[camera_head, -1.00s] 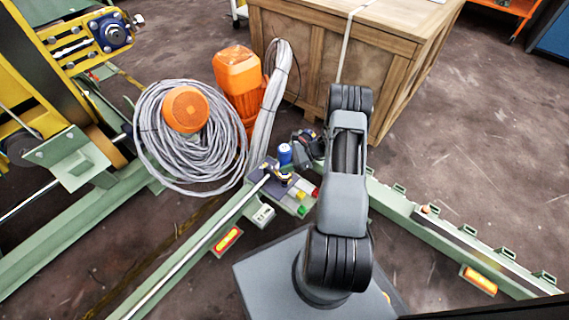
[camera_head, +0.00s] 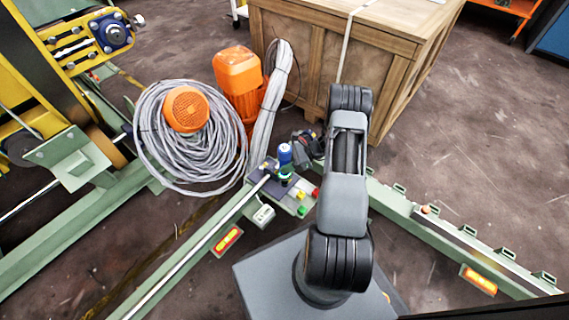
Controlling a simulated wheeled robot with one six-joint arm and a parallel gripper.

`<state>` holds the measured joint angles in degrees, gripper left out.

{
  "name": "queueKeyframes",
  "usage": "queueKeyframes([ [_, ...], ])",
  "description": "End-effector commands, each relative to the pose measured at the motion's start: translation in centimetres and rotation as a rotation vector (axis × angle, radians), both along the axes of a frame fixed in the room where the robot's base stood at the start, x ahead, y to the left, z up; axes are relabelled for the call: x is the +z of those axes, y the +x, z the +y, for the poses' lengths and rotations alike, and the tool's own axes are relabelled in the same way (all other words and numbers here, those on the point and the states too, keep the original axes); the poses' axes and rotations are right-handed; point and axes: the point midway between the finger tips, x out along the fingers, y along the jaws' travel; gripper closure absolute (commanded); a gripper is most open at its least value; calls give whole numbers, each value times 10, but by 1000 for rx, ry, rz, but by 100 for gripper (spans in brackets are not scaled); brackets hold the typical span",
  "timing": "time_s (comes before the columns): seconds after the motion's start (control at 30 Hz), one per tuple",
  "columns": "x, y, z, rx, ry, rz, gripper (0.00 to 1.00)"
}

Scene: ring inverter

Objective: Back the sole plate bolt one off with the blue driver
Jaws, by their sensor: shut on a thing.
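The blue driver (camera_head: 285,153) stands upright at the end of my arm, over the sole plate (camera_head: 263,187) at the corner of the green frame. My gripper (camera_head: 292,151) is shut on the driver's blue body.
A coil of grey cable (camera_head: 190,140) and an orange motor (camera_head: 238,75) stand close behind left. A wooden crate (camera_head: 335,50) stands behind my arm. Green rails (camera_head: 185,262) run out both ways. Open floor lies right.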

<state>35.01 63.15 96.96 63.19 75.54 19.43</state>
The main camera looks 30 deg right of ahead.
Motion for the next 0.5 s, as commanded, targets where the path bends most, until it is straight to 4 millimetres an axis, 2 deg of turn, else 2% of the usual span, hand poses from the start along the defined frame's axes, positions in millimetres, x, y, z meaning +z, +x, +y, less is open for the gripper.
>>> queueKeyframes([
  [0.27, 2, -1, 0, -1, -2, 3, 86],
  [0.5, 14, -1, 0, -1, -1, 2, 86],
])
